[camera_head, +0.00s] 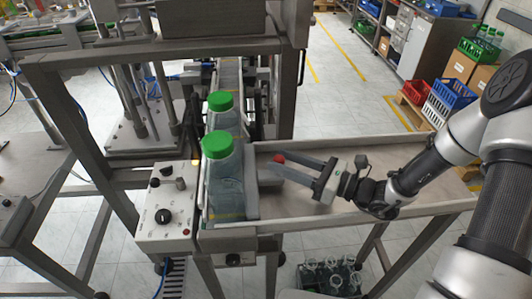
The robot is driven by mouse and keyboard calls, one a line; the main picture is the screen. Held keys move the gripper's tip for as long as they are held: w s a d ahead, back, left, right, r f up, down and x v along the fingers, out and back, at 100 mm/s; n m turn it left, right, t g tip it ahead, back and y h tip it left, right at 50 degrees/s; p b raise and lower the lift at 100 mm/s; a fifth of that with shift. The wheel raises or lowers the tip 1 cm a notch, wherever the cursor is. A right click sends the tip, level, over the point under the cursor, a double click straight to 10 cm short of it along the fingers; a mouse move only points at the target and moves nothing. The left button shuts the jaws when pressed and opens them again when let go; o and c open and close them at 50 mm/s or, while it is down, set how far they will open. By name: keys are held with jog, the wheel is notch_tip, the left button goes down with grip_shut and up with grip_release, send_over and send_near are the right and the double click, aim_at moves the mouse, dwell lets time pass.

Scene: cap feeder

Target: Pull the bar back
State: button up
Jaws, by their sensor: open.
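The bar (251,185) looks like an upright grey metal plate across the left end of the long metal tray, right against the bottles' side. A short grey bracket and a red knob (279,159) sit just to its right; how they join the bar is partly hidden. My gripper (277,163) reaches in from the right over the tray, with its two long grey fingers pointing left. The fingers are apart, with the red knob at or between their tips. I cannot tell whether they touch it.
Two clear bottles with green caps (217,146) stand left of the bar. A control box (166,210) with a black dial is farther left. The tray floor (400,178) is clear to the right. A metal frame (150,50) rises behind. A crate of bottles (330,278) sits below.

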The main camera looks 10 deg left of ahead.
aim_at(264, 172)
jog(key=x, duration=0.5)
jog(key=shift+w+a, duration=0.1)
jog(key=shift+a, duration=0.25)
grip_shut()
